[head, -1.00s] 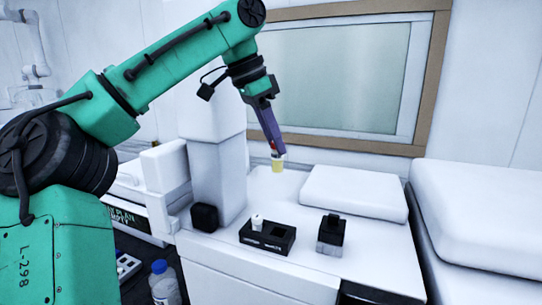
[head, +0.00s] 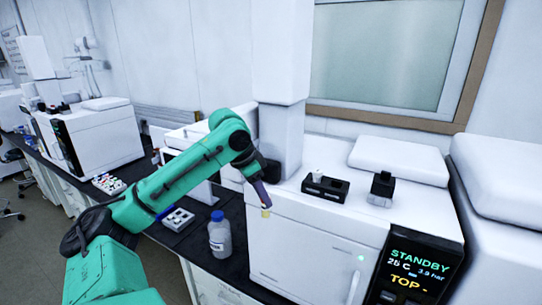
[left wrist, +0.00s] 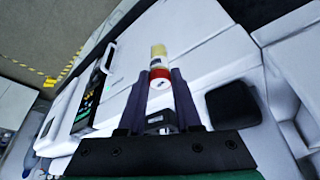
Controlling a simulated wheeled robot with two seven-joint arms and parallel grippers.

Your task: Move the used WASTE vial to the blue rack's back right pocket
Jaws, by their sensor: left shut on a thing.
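My left gripper (head: 263,203) is shut on a small vial (head: 265,213) with yellow contents, held in front of the white instrument at the bench's right. In the left wrist view the vial (left wrist: 158,52) shows a red and white cap between the two fingers (left wrist: 160,90); any label is unreadable. A pale rack (head: 178,218) with several dark pockets lies on the black bench, left of the gripper and apart from it. Another pale rack (head: 108,184) with coloured caps lies farther left. I cannot tell a blue colour on either rack. My right gripper is out of view.
A blue-capped bottle (head: 220,234) stands on the bench between the pale rack and the white instrument (head: 310,245). A black holder (head: 325,188) with a white-capped vial and a black block (head: 381,188) sit on the instrument.

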